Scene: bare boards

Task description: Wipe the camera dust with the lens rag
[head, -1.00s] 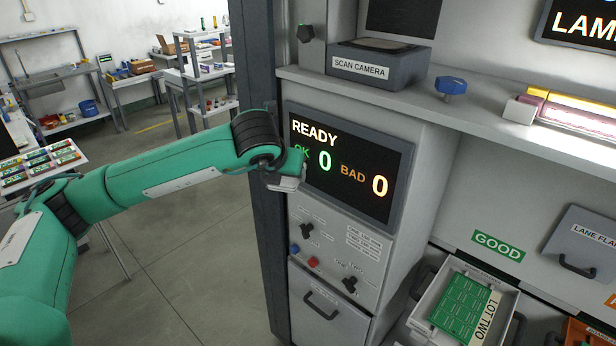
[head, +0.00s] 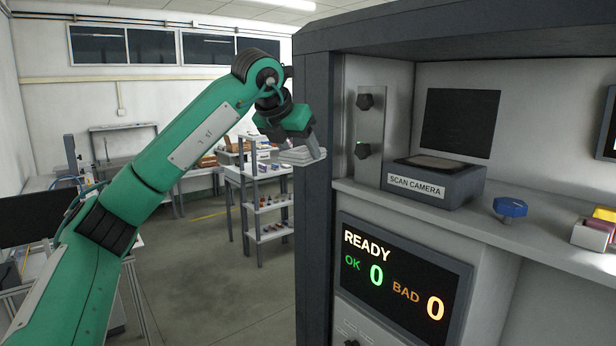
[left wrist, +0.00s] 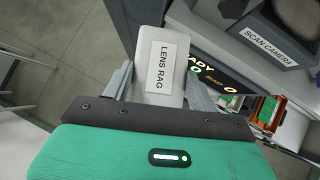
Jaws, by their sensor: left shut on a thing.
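The scan camera (head: 434,182) is a dark grey box with a lighter top plate, standing on the shelf of the machine. It also shows at the upper right of the left wrist view (left wrist: 270,42). My left gripper (head: 312,148) is shut on the lens rag (head: 303,157), a folded pale cloth. In the left wrist view the rag (left wrist: 160,65), labelled LENS RAG, sits between the two fingers. The gripper is left of the camera, beside the machine's dark corner post and apart from the camera. Dust on the camera cannot be made out. My right gripper is not in view.
The dark corner post (head: 315,200) stands between my left arm and the shelf opening. A blue knob (head: 510,208) sits on the shelf right of the camera. Below is a display (head: 400,275) reading READY, OK 0, BAD 0. Two black knobs (head: 364,125) are on a plate behind.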

